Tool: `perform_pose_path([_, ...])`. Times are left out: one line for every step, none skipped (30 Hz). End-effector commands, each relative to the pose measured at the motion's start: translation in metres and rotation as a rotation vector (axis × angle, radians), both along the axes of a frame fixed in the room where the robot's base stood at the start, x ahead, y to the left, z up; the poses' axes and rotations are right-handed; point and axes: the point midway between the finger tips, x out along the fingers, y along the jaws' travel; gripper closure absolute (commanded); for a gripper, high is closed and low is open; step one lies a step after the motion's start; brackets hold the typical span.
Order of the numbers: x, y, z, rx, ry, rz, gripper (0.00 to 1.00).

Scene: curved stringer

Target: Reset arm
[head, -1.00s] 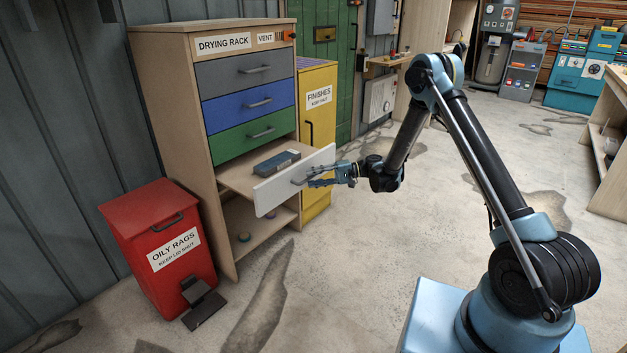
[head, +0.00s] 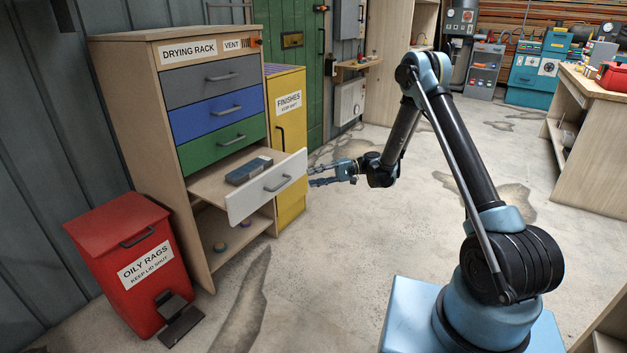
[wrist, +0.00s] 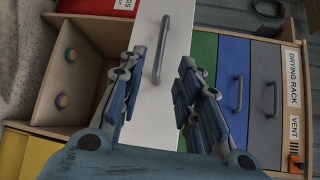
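My gripper (head: 318,176) is open and empty in the head view, a little to the right of the white drawer (head: 245,202). The drawer is pulled out of the drying rack (head: 128,110), and a blue-grey block (head: 248,171) lies in it. In the wrist view my gripper (wrist: 155,90) shows two spread fingers on either side of the white drawer front (wrist: 153,113). The drawer's handle (wrist: 161,50) lies beyond the fingertips, with a gap between.
A red oily rags bin (head: 130,257) stands left of the rack. A yellow finishes cabinet (head: 290,150) stands behind the open drawer. Two small round items sit on the rack's open lower shelf (head: 215,245). Bare floor lies right of my gripper; a wooden bench (head: 595,150) stands farther right.

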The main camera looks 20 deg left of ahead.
Motion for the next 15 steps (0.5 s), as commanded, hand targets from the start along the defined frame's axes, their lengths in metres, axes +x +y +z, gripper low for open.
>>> perform_pose_path([0.000, 0.000, 0.000, 0.000, 0.000, 0.000, 0.69])
perform_pose_path([0.000, 0.000, 0.000, 0.000, 0.000, 0.000, 0.69])
perform_pose_path([0.000, 0.000, 0.000, 0.000, 0.000, 0.000, 0.69])
perform_pose_path([0.000, 0.000, 0.000, 0.000, 0.000, 0.000, 0.69])
perform_pose_path([0.000, 0.000, 0.000, 0.000, 0.000, 0.000, 0.69])
perform_pose_path([0.000, 0.000, 0.000, 0.000, 0.000, 0.000, 0.69])
perform_pose_path([0.000, 0.000, 0.000, 0.000, 0.000, 0.000, 0.69])
perform_pose_path([0.000, 0.000, 0.000, 0.000, 0.000, 0.000, 0.69])
perform_pose_path([0.000, 0.000, 0.001, -0.002, -0.001, -0.001, 0.69])
perform_pose_path([0.001, -0.001, 0.002, -0.004, -0.003, -0.002, 0.69])
perform_pose_path([0.001, -0.002, 0.004, -0.007, -0.005, -0.005, 0.69])
perform_pose_path([0.002, -0.004, 0.008, -0.013, -0.010, -0.009, 0.69])
perform_pose_path([0.004, -0.006, 0.012, -0.019, -0.014, -0.014, 0.69])
perform_pose_path([0.005, -0.009, 0.016, -0.026, -0.019, -0.019, 0.69])
perform_pose_path([0.007, -0.013, 0.023, -0.038, -0.030, -0.025, 0.69])
